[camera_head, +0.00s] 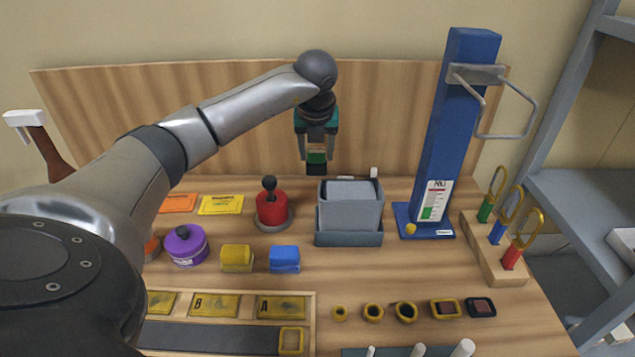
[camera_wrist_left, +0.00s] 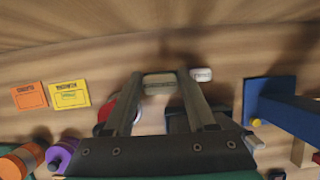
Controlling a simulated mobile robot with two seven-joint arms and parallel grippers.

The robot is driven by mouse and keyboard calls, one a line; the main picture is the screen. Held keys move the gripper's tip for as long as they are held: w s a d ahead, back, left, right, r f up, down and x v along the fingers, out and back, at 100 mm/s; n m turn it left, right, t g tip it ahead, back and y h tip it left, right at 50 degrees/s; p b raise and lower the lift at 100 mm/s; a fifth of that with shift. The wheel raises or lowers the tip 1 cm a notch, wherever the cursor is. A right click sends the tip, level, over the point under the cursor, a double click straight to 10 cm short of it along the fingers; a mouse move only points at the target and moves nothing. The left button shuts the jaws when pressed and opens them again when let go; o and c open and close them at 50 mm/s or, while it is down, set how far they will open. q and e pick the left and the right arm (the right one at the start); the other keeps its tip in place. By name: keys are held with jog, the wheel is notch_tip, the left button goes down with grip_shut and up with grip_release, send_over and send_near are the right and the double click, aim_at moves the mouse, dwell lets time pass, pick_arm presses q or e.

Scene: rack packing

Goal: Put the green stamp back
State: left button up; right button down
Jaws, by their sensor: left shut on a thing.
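My left gripper (camera_head: 316,150) points down and is shut on a small block with a green band (camera_head: 317,157) and a dark lower end, which I take for the green stamp. It is held above the table, in front of the wooden back panel and up and left of the grey box. In the left wrist view, a pale block (camera_wrist_left: 158,80) shows between the two fingertips; its green part cannot be made out there. The fingers hide part of the stamp. My right gripper is not in view.
A grey box (camera_head: 350,235) stands below right of the gripper, with a red round object (camera_head: 271,209) to its left. A blue post (camera_head: 444,130) with a metal handle stands right. Yellow (camera_head: 237,260) and blue (camera_head: 285,260) blocks and a wooden rack (camera_head: 495,262) of coloured handles stand nearer.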

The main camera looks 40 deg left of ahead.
aim_at(317, 170)
pick_arm(q)
notch_tip(317, 170, down, 4)
jog(key=shift+r, duration=0.1)
jog(key=shift+f+b, duration=0.35)
jog(key=shift+f, duration=1.5)
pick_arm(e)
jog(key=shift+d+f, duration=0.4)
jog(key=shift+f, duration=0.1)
pick_arm(q)
jog(key=o, duration=0.8)
jog(key=shift+f, duration=0.15)
jog(key=shift+c, duration=0.2)
jog(key=shift+r, duration=0.45)
jog(key=p+v, duration=0.1)
jog(key=v, duration=1)
jog(key=shift+d+r, duration=0.1)
jog(key=shift+r, duration=0.15)
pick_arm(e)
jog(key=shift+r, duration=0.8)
